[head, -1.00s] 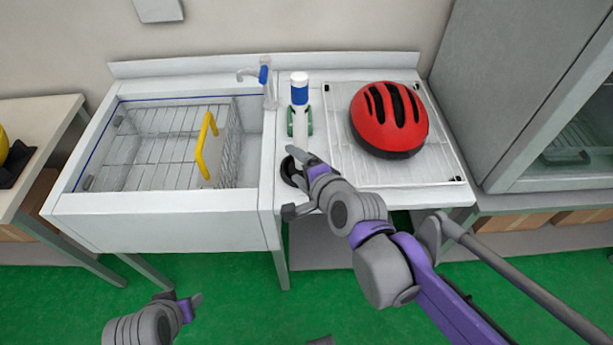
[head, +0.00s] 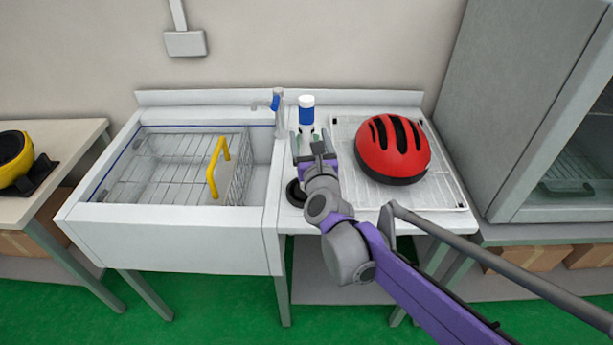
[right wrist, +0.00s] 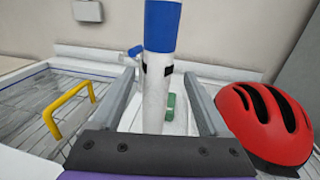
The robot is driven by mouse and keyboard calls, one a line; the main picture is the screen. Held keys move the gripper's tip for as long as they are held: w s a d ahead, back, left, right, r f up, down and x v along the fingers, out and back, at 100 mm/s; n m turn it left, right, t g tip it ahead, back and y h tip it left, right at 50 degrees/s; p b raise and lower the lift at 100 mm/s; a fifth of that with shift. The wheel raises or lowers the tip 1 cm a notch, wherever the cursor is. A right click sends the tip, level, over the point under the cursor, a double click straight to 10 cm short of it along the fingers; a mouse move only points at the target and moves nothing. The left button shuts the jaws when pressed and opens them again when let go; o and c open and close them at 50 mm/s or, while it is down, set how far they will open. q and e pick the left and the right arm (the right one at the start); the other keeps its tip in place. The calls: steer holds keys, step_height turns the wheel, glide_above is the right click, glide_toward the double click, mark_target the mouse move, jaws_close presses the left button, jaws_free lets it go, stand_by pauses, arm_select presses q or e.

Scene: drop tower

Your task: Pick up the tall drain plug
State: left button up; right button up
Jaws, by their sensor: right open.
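The tall drain plug (head: 306,115) stands upright on the counter beside the sink. It is a white tube with a blue band near the top. A round black part, which looks like its base, shows low on the counter beside my right wrist. My right gripper (head: 311,143) is open, with its fingers at the tube's mid-height. In the right wrist view the tube (right wrist: 163,30) rises between the two spread fingers (right wrist: 158,88), with a gap on each side. My gripper hides part of the tube in the head view. My left gripper is out of view.
The sink (head: 170,240) to the left holds a wire basket with a yellow handle (head: 212,168). A faucet (head: 279,112) stands behind. A green item (right wrist: 170,106) is behind the tube.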

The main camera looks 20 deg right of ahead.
steer(key=w, duration=0.5)
steer(key=shift+w+d, duration=0.1)
steer(key=shift+w, duration=0.05)
steer(key=shift+r, duration=0.1)
jaws_close()
stand_by(1.2)
